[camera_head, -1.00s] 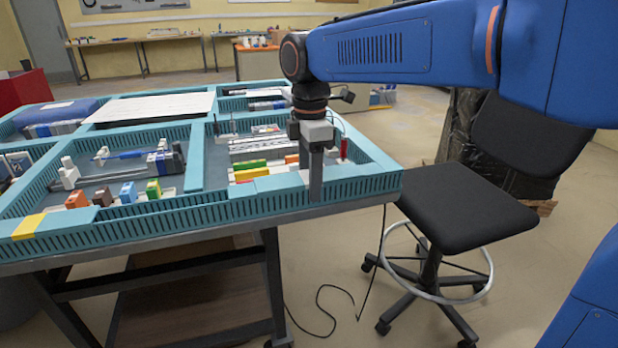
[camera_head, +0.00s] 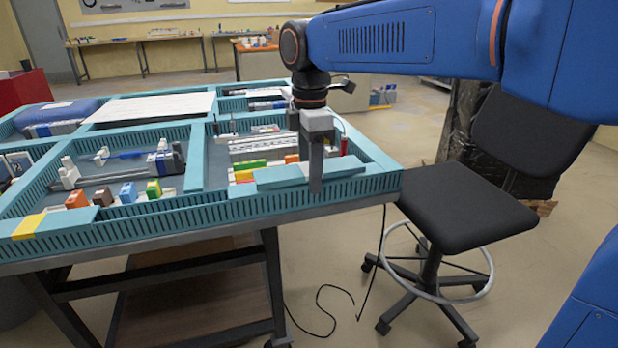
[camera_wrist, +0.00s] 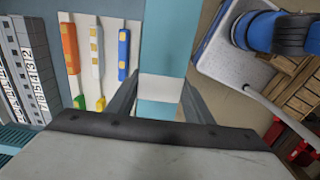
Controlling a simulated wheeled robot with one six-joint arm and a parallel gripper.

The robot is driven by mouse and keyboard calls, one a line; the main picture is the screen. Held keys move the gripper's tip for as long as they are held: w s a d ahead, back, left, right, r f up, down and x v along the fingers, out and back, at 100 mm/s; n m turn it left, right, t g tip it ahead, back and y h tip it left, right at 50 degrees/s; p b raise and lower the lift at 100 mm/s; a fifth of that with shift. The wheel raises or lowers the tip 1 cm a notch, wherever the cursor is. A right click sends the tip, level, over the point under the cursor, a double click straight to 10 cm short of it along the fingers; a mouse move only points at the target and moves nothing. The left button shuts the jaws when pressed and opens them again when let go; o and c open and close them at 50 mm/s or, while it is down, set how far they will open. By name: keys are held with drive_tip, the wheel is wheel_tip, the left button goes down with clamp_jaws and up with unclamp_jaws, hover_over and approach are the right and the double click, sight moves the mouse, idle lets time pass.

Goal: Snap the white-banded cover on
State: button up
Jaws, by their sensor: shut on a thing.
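The white-banded cover (camera_head: 275,177) is a flat teal strip at the table's near right edge. My gripper (camera_head: 315,186) points down and is shut on it near its white band. In the wrist view the cover (camera_wrist: 165,40) runs away between the two fingers (camera_wrist: 160,98), with the white band (camera_wrist: 160,88) between them. In the head view the cover looks slightly raised above the slotted teal wall (camera_head: 240,207), with both ends showing. Any gap beneath it is hard to judge.
A yellow-banded strip (camera_head: 30,226) lies on the wall at the left. Coloured blocks (camera_head: 153,188) stand in the near compartment. Orange, white and blue pieces (camera_wrist: 97,50) lie beside the cover. A black chair (camera_head: 465,205) stands right of the table.

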drive_tip(key=shift+r, duration=1.75)
drive_tip(key=shift+a, duration=0.15)
